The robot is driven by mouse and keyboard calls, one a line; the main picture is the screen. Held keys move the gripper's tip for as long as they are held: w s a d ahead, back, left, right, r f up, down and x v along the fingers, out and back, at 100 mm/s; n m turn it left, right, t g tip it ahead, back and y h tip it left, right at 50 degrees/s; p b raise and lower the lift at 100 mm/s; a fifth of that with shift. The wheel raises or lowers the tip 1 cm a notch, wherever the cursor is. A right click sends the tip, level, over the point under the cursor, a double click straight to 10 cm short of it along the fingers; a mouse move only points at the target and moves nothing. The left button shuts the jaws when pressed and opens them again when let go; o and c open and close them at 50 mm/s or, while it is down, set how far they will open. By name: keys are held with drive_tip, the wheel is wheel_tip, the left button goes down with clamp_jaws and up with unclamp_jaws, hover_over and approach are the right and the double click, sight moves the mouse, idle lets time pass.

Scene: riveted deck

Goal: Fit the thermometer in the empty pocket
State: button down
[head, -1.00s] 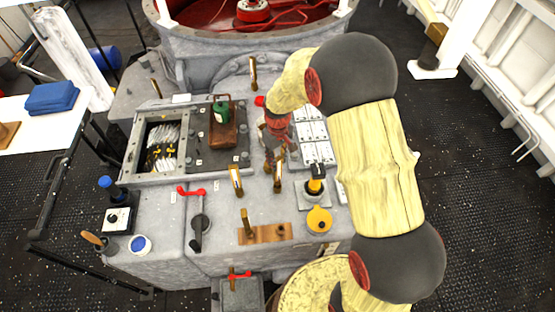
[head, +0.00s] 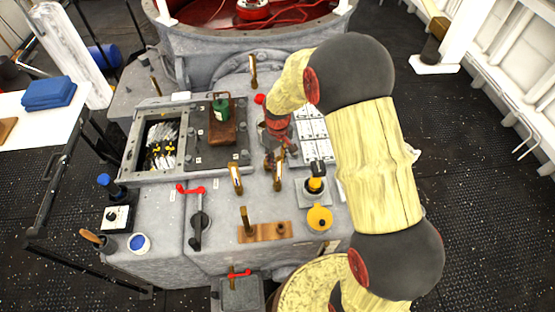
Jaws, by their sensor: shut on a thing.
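My gripper (head: 274,161) reaches down over the middle of the grey machine top, its fingers shut on a brass thermometer (head: 278,178). The grip itself is small and partly hidden by the fingers. The held thermometer looks nearly upright; I cannot tell whether its lower end touches the surface. A similar brass thermometer (head: 235,178) stands just to the left. Another (head: 246,220) stands at the left of a wooden block (head: 264,232), which has a dark hole at its right. One more (head: 253,70) stands at the back. I cannot make out an empty pocket near the gripper.
A yellow-and-black fitting (head: 315,180) and a yellow lid (head: 319,218) stand right of the gripper. A red-handled valve (head: 190,190) is at left. A green can (head: 220,108) sits on a brown tray behind. White panels (head: 312,125) lie under my arm.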

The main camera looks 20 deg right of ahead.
drive_tip(key=shift+f, duration=0.15)
drive_tip(key=c, duration=1.4)
unclamp_jaws()
wheel_tip(320, 180, up, 12)
